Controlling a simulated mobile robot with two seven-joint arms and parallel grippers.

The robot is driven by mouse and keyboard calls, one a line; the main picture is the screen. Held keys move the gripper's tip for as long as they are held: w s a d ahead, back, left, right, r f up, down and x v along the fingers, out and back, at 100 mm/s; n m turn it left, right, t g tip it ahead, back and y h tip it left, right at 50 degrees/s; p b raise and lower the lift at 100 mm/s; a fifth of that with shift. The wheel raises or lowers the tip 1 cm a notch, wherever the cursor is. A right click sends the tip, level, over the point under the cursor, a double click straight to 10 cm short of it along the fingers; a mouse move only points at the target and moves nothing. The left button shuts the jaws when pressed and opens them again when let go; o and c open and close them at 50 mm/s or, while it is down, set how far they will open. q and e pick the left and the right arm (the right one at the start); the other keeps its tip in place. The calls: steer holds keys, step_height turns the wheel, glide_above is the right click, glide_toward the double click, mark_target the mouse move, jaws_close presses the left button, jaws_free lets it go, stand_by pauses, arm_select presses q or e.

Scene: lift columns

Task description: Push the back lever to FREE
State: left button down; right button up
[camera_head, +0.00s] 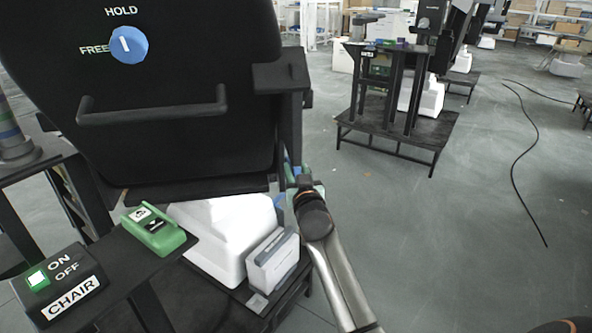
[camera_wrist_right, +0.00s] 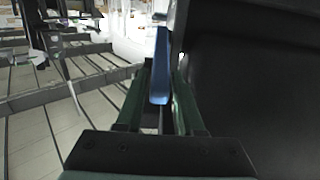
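The chair's black backrest (camera_head: 180,80) fills the upper left of the head view. A round blue knob (camera_head: 128,44) sits on it, its white mark upright toward HOLD, with FREE to its left. In the right wrist view a blue lever (camera_wrist_right: 160,68) stands between the two fingers of my right gripper (camera_wrist_right: 160,100). The fingers are apart with the lever between them; contact is unclear. In the head view my right arm reaches up beside the chair, and the gripper (camera_head: 303,183) is partly hidden by the wrist. My left gripper is out of view.
A green remote-like switch (camera_head: 158,230) and a CHAIR ON/OFF box (camera_head: 60,285) with a lit green button stand at lower left. The armrest (camera_head: 283,78) stands close above my right wrist. A white column base (camera_head: 225,235) is below the seat.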

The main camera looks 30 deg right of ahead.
jaws_close()
stand_by(1.1)
